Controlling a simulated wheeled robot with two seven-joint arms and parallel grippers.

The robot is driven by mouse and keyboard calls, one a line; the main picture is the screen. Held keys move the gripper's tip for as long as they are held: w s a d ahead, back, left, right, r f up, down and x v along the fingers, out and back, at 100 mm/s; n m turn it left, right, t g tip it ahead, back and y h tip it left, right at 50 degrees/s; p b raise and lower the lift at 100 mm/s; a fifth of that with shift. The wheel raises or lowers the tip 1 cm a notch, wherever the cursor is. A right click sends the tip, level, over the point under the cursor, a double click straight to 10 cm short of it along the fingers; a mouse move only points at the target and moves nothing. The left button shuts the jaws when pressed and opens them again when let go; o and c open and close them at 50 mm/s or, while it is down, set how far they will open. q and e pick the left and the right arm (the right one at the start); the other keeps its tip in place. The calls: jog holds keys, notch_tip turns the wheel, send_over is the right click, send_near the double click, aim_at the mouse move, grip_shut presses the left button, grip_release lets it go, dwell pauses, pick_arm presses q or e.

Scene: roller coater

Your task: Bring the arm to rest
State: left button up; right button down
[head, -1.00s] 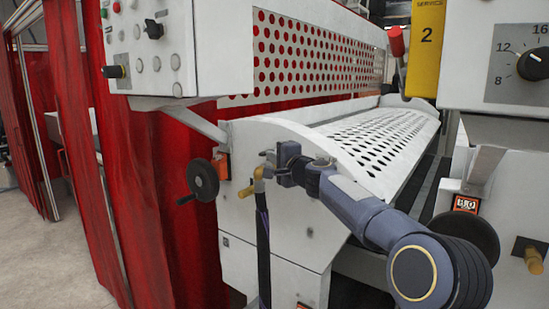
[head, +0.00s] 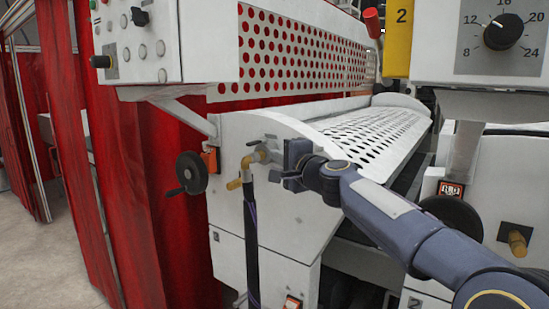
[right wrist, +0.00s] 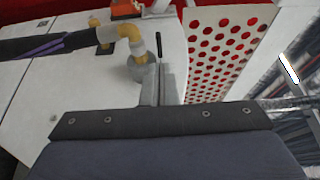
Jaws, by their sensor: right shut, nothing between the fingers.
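My right arm (head: 400,225) comes in from the lower right in the head view. My right gripper (head: 286,180) is at its far end, shut and empty, just right of a brass elbow fitting on the white machine. In the right wrist view the shut grey fingers (right wrist: 165,85) point at the machine's side panel, close beside the brass elbow (right wrist: 125,30) and its grey round base. I cannot tell whether they touch it. My left gripper is not in view.
The brass elbow (head: 262,153) carries a dark hose (head: 251,240) hanging down. A black handwheel (head: 188,173) is to its left. A perforated white tray (head: 375,135) lies behind my arm. Red curtains (head: 130,200) stand at left, with open floor (head: 50,255) beyond.

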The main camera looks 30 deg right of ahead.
jog(key=shift+s+a+f, duration=0.1)
jog(key=shift+s+a, duration=0.2)
jog(key=shift+a, duration=0.05)
jog(key=shift+s, duration=0.1)
jog(key=s+a+f+n+g+y, duration=0.7)
jog(key=s+a+f+n, duration=0.6)
jog(key=s+a+f, duration=0.65)
jog(key=s+f+n+g+h, duration=0.2)
jog(key=s+f+n+g, duration=0.2)
jog(key=s+f, duration=0.8)
jog(key=shift+a+f+g, duration=0.25)
jog(key=shift+f+g, duration=0.3)
jog(key=shift+g, duration=0.15)
jog(key=shift+w, duration=0.1)
